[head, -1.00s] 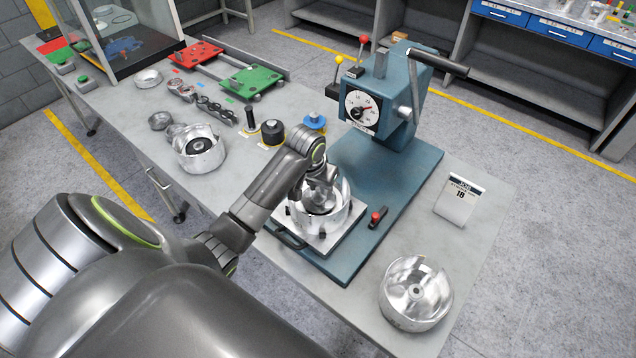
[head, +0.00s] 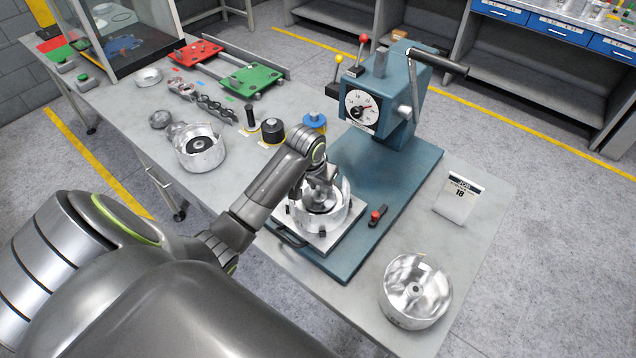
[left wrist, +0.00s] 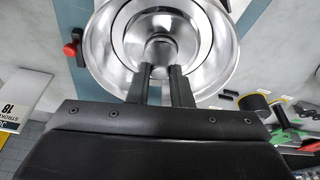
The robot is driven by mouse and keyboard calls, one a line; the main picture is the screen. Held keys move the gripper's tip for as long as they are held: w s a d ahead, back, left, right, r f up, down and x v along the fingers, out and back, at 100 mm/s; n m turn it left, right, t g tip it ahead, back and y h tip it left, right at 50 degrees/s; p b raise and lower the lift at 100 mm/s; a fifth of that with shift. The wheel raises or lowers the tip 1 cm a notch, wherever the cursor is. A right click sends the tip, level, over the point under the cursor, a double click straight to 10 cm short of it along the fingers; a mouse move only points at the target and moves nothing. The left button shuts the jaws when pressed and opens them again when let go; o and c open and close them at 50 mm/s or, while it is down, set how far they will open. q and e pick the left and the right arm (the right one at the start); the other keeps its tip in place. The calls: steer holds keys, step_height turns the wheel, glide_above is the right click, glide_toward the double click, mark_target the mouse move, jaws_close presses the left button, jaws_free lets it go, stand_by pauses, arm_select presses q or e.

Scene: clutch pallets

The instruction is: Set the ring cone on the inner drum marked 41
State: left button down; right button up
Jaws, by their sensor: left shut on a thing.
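My left gripper (head: 320,192) reaches down into a shiny metal drum (head: 345,212) on the square plate of the blue press. In the left wrist view the gripper's two fingers (left wrist: 161,80) are shut on the central hub of a shiny round part, which I take to be the ring cone (left wrist: 160,22). The wide bright drum wall (left wrist: 222,50) surrounds it. Whether the cone touches the drum's seat cannot be told. No number 41 is readable on any drum. My right gripper is out of view.
The blue press (head: 395,95) stands just behind the drum, with a red-knobbed lever (head: 376,215) beside the plate. Another drum (head: 440,300) stands at front right, and one (head: 218,155) at left. A job card (head: 457,205) stands at right. Small parts crowd the left rear.

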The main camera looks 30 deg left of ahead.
arm_select(q)
steer(key=shift+f, duration=0.25)
stand_by(0.8)
steer(key=c, duration=1.2)
jaws_free()
steer(key=shift+c, duration=0.2)
steer(key=shift+r, duration=0.2)
step_height(320, 180, up, 9)
steer(key=shift+f, duration=0.2)
